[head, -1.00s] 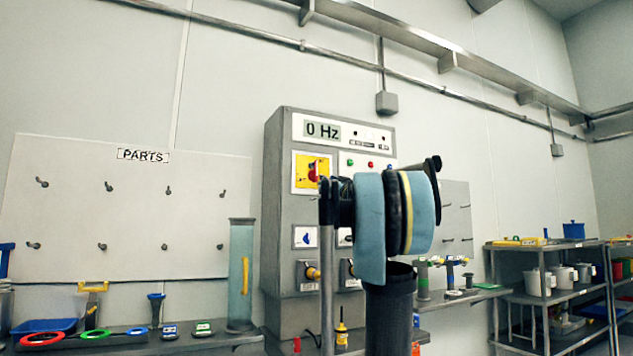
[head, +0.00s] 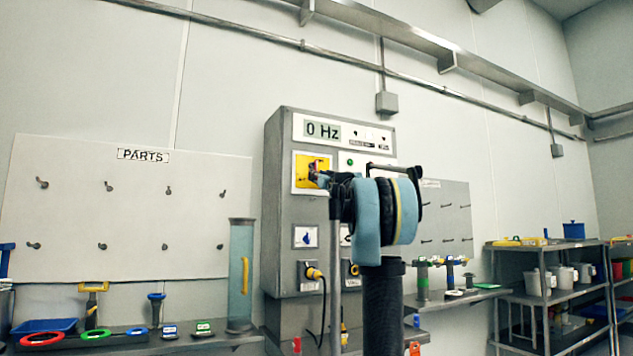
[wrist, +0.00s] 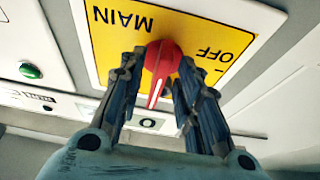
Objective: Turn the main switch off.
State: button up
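The main switch is a red knob (wrist: 163,62) on a yellow plate (wrist: 110,25) marked MAIN and OFF. In the wrist view the lettering is upside down and the knob's handle points down the picture. My gripper (wrist: 162,68) has one finger on each side of the knob, with narrow gaps visible beside the handle, so it looks open around it. I cannot tell whether a fingertip touches the knob. In the head view the yellow plate (head: 300,180) is on the grey control cabinet (head: 279,200), and my gripper (head: 322,178) hides most of the knob.
The cabinet's display (head: 323,131) reads 0 Hz. A green button (wrist: 31,70) lies to the left of the plate in the wrist view. Below the switch are a blue-marked panel (head: 305,237) and a yellow plug (head: 315,273) with a black cable. Shelves with tools flank the cabinet.

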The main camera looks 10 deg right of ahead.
jog(key=shift+c, duration=0.2)
grip_shut()
jog(key=shift+n+y, duration=0.3)
jog(key=shift+n, duration=0.4)
jog(key=n+g+y, duration=0.1)
jog(key=n+g, duration=0.1)
jog(key=n, duration=0.5)
jog(key=n+g+y, duration=0.1)
jog(key=n+g, duration=0.2)
jog(key=n, duration=0.4)
jog(key=n+g+y, duration=0.2)
jog(key=n, duration=0.5)
jog(key=shift+d+r+g, duration=0.25)
jog(key=shift+g, duration=0.15)
